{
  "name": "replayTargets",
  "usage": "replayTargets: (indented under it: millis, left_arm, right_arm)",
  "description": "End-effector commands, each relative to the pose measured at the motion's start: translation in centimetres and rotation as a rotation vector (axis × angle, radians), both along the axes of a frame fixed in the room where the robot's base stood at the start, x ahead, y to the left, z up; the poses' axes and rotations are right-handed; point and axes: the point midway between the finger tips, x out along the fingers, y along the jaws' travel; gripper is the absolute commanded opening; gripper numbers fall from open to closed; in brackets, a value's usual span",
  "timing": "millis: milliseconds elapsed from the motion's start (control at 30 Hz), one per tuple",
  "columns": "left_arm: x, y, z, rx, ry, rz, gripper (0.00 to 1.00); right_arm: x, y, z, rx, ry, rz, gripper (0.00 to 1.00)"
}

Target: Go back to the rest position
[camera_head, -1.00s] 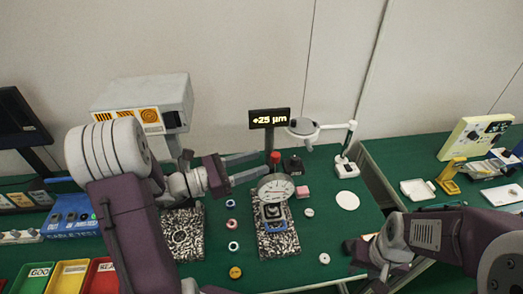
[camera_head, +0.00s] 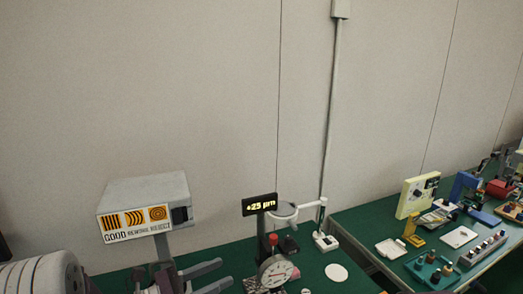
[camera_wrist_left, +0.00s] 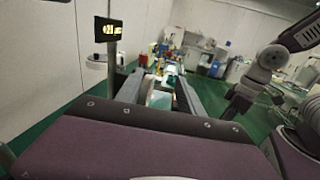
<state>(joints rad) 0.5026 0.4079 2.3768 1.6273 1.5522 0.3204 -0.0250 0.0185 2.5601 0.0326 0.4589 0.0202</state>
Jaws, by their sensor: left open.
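My left gripper (camera_head: 207,275) shows at the bottom of the head view, its two fingers spread apart with nothing between them. It is left of the dial gauge (camera_head: 275,270), which stands on the green bench, and apart from it. In the left wrist view the fingers of my left gripper (camera_wrist_left: 160,85) also point forward, apart and empty. My right gripper is outside the head view; part of my right arm shows at the right of the left wrist view, but I cannot make out its jaws.
A grey box with a GOOD/REWORK/REJECT label (camera_head: 143,208) stands behind my left arm. A display reading +25 µm (camera_head: 259,204), a magnifier lamp (camera_head: 284,210) and a white disc (camera_head: 336,272) are to the right. A second bench (camera_head: 352,222) holds a yellow panel (camera_head: 416,195) and several tools.

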Motion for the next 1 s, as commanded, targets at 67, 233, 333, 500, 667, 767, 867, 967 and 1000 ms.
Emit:
replayTargets:
  millis: [67, 233, 333, 500, 667, 767, 867, 967, 1000]
  left_arm:
    - [-0.7, -1.8, 0.9, 0.012, -0.018, -0.051, 0.45]
    - [-3.9, -5.9, 1.4, 0.077, -0.037, -0.218, 0.45]
    - [-7.1, -8.4, 0.6, 0.166, -0.042, -0.357, 0.45]
    - [-14.6, -10.5, -3.6, 0.461, -0.089, -0.675, 0.45]
    - [-20.8, -4.5, -11.3, 1.026, -0.329, -1.114, 0.45]
    - [-19.4, 1.4, -14.3, 1.357, -0.555, -1.313, 0.45]
    - [-16.5, 5.3, -15.5, 1.571, -0.742, -1.429, 0.45]
    - [-14.0, 6.8, -15.6, 1.689, -0.878, -1.473, 0.45]
    - [-13.5, 6.9, -15.6, 1.709, -0.902, -1.471, 0.45]
  right_arm:
    - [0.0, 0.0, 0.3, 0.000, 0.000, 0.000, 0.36]
    - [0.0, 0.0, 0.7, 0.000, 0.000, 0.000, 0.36]
    - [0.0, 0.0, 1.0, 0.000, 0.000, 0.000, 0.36]
    - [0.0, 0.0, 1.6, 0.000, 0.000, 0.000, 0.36]
    - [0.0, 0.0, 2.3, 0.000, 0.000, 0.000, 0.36]
    - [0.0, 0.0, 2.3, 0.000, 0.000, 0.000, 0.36]
    - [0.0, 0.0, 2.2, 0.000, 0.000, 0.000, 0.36]
    - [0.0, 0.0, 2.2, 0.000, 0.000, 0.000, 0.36]
    - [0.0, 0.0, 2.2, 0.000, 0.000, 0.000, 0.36]
